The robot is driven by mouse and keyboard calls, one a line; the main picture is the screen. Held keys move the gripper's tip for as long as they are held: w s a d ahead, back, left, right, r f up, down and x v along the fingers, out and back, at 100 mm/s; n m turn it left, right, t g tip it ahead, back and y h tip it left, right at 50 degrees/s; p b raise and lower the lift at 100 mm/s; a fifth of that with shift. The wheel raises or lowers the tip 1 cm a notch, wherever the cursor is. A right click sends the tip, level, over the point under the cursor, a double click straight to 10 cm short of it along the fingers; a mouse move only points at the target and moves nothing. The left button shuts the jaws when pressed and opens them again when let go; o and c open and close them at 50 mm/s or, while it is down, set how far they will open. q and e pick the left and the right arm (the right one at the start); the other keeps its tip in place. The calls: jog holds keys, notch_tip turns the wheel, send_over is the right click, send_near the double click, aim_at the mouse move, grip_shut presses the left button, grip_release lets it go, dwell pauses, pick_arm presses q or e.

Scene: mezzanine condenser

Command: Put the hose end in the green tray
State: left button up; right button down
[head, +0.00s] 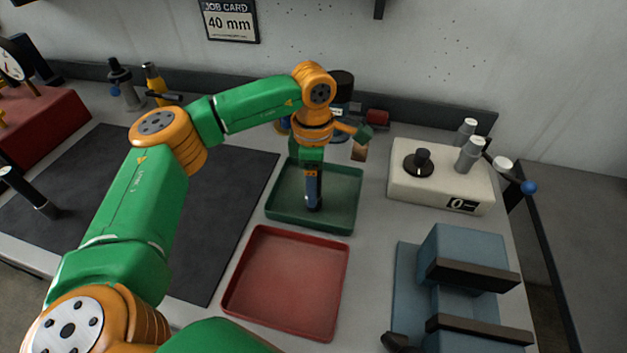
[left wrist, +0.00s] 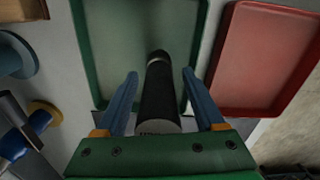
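The hose end, a dark cylinder with a pale grey near face (left wrist: 158,100), shows between my left fingers in the left wrist view. In the head view its dark lower part (head: 314,203) is over the floor of the green tray (head: 345,221), apparently touching it. The tray also shows in the left wrist view (left wrist: 90,50). My left gripper (head: 313,188) points down into the tray. Its two blue fingers (left wrist: 160,88) stand either side of the hose end, with a visible gap on both sides, so it looks open. My right gripper is not in view.
A red tray (head: 287,283) lies just in front of the green one. A white box with a black knob (head: 440,180) stands to the right, and a blue block fixture (head: 462,262) at front right. Bottles stand behind the green tray. A dark mat (head: 225,200) lies left.

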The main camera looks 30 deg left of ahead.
pick_arm(q)
jog(key=shift+w+r, duration=0.1)
jog(key=shift+r, duration=0.3)
notch_tip(320, 180, up, 12)
jog(key=shift+f, duration=0.15)
jog(key=shift+f, duration=0.1)
